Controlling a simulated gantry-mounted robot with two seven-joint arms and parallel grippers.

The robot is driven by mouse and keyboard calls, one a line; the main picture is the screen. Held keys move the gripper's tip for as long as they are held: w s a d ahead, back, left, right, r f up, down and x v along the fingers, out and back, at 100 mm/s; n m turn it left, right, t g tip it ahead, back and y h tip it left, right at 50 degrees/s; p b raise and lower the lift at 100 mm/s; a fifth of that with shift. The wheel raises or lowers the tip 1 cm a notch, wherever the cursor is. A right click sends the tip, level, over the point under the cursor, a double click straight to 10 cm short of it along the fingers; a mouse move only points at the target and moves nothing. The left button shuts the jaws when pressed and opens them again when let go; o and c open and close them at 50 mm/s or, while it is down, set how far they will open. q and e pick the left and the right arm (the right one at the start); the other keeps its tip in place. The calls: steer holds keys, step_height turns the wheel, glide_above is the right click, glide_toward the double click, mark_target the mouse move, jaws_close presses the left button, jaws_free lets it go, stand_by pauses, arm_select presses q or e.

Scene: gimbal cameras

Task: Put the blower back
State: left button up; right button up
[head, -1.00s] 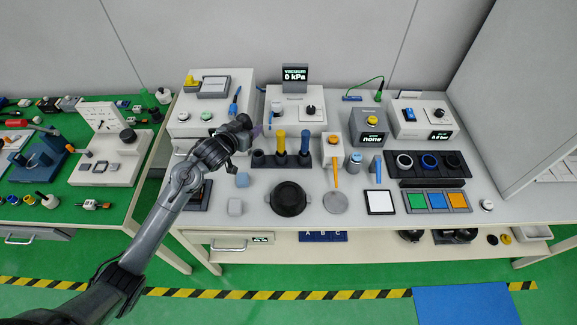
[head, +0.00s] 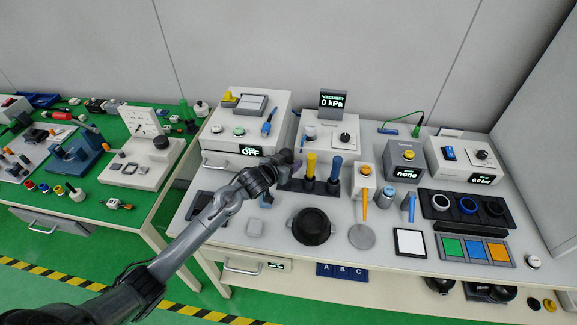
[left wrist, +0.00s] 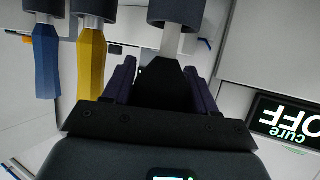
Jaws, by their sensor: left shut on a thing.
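My left gripper (head: 293,160) is at the left end of the dark rack (head: 318,187), beside its yellow handle (head: 310,165) and blue handle (head: 335,168). In the left wrist view its purple fingers are shut on a black-handled tool (left wrist: 165,88), which may be the blower. The tool's grey shaft lines up with a dark rack socket (left wrist: 172,10); how deep it sits I cannot tell. The yellow handle (left wrist: 91,65) and blue handle (left wrist: 46,60) stand beside it in that view. In the head view the gripper hides the tool. My right gripper is not in view.
A box with an OFF display (head: 250,150) stands behind left, and a vacuum unit (head: 328,135) behind the rack. An orange-handled tool stand (head: 366,180) is to the right.

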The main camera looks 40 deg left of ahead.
arm_select(q)
steer(key=shift+f, duration=0.55)
steer(key=shift+f, duration=0.15)
steer(key=o, duration=0.7)
steer(key=shift+c, duration=0.2)
